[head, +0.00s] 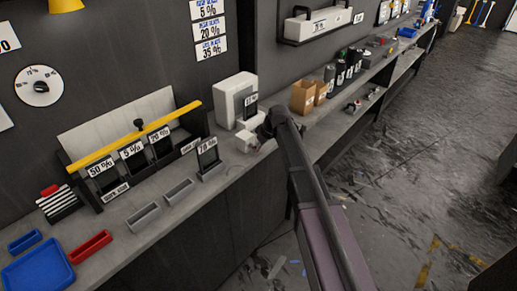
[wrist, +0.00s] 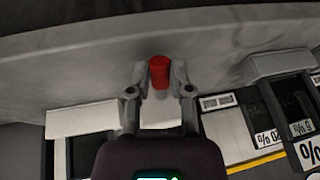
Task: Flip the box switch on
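My gripper (wrist: 160,75) points down over the grey counter. In the wrist view its two fingers stand apart, one on each side of a small red piece (wrist: 159,71). Only narrow gaps show, and I cannot tell whether the fingers touch it. I cannot make out for sure whether this red piece is the box switch or which way it is set. In the head view my gripper (head: 262,132) is beside a small white box (head: 245,141) on the counter; my arm hides the fingertips and the red piece there.
A larger white box (head: 233,97) stands behind, near the wall. A 70 % sample stand (head: 208,158) is left of the gripper, with grey trays (head: 143,217) further left. Cardboard boxes (head: 303,97) and dark bottles (head: 341,71) stand to the right.

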